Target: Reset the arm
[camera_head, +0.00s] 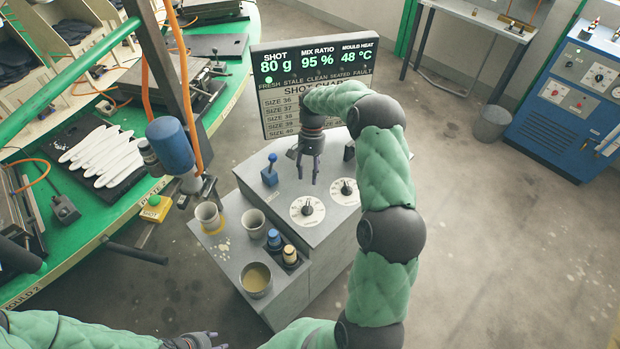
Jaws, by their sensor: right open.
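My right arm, in padded green sleeves, rises from the bottom of the head view and arches over the grey console (275,235). Its dark gripper (308,180) points down, open and empty, above the console top. A second dial (307,210) lies just below the fingertips in the picture. I cannot tell whether the fingertips touch the console. My left gripper (213,341) is at the bottom edge, partly cut off, and its opening is unclear.
A display (313,65) reading 80 g, 95 % and 48 °C stands behind the console. A blue mixing head (170,145) hangs left, beside the green carousel (110,225).

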